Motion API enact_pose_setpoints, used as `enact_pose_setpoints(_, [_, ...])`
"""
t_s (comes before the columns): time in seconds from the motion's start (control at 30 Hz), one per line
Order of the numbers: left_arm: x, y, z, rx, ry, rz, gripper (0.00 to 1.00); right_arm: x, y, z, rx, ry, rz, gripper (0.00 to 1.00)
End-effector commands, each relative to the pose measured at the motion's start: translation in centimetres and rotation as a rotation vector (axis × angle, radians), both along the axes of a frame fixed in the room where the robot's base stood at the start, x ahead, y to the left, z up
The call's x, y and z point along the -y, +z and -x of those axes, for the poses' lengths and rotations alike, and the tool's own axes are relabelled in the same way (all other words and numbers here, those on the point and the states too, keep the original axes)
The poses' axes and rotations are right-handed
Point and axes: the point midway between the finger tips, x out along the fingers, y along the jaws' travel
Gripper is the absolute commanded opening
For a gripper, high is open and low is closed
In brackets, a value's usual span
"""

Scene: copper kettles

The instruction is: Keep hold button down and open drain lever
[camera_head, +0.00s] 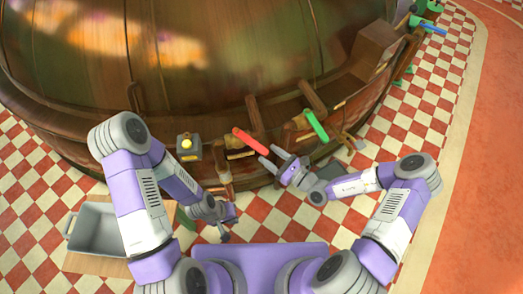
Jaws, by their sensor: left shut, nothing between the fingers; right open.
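A yellow button (187,143) sits on a small dark box at the kettle's front rim. To its right are a red-handled lever (250,142) and a green-handled lever (316,125); I cannot tell which is the drain lever. My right gripper (270,156) is open and empty, its fingers pointing toward the rim just right of and below the red handle. I cannot tell whether it touches the handle. My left gripper (223,235) is shut and empty, low in the view, below and right of the yellow button and apart from it.
The big copper kettle (230,60) fills the top. A grey bin (93,226) on a wooden board stands at lower left. A wooden post (226,182) stands between the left gripper and the rim. Red-and-white checkered floor is open at right (425,115).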

Motion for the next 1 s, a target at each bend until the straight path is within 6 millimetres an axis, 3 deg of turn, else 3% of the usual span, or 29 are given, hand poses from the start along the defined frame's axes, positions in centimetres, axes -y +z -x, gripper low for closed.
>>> enact_pose_setpoints(0.3, [0.0,-1.3,0.0,0.0,0.0,0.0,0.0,-3.2,-0.1,-2.7,0.001,0.004,0.001,0.55])
enact_pose_setpoints(0.63, [0.0,-1.4,0.0,0.0,0.0,0.0,0.0,-3.5,0.0,-3.0,-0.001,0.003,0.001,0.55])
enact_pose_setpoints(1.0, [0.0,-1.4,0.0,0.0,0.0,0.0,0.0,-3.5,0.0,-3.0,0.001,0.003,0.001,0.0])
